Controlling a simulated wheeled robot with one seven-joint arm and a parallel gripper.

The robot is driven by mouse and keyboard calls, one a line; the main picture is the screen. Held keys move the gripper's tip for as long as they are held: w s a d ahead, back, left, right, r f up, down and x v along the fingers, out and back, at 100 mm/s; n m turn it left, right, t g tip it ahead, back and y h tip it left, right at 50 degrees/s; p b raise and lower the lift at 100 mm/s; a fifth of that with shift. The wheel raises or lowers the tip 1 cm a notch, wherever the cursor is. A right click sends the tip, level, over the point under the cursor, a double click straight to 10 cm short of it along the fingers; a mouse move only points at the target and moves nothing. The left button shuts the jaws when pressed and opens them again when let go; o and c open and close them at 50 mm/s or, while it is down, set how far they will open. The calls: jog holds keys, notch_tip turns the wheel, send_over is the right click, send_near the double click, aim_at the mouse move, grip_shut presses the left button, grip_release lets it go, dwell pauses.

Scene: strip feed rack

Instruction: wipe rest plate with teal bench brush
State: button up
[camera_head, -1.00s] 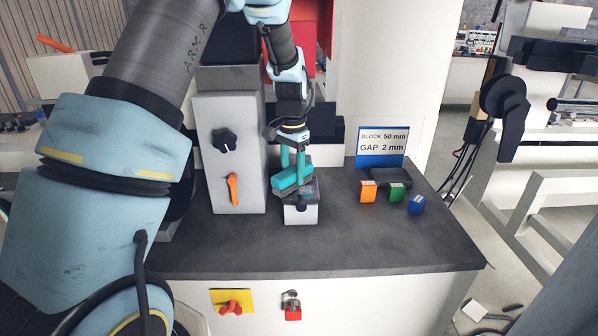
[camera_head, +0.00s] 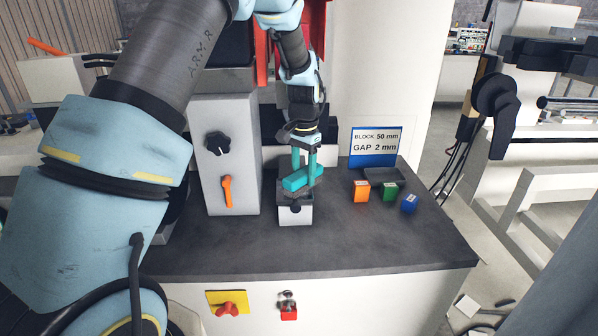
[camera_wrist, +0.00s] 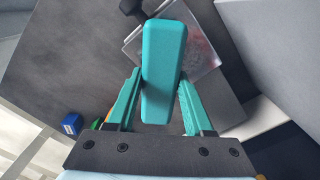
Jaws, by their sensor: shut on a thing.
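The teal bench brush (camera_head: 303,178) is held crosswise between the teal fingers of my gripper (camera_head: 304,160). In the wrist view the brush (camera_wrist: 163,70) fills the space between the two fingertips of my gripper (camera_wrist: 160,95). The rest plate (camera_head: 296,198) is on top of a small white block with a dark knob on its front. The brush is over the plate; I cannot tell whether its underside touches. In the wrist view the plate (camera_wrist: 203,52) shows beside the brush, a smeared-looking pale surface partly hidden by it.
A grey cabinet (camera_head: 230,150) with a black knob and orange lever stands close on the left. Orange (camera_head: 361,191), green (camera_head: 390,192) and blue (camera_head: 409,203) blocks stand to the right before a sign (camera_head: 376,146). The front of the dark bench top (camera_head: 330,245) is clear.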

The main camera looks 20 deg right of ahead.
jog(key=shift+s+f, duration=0.2)
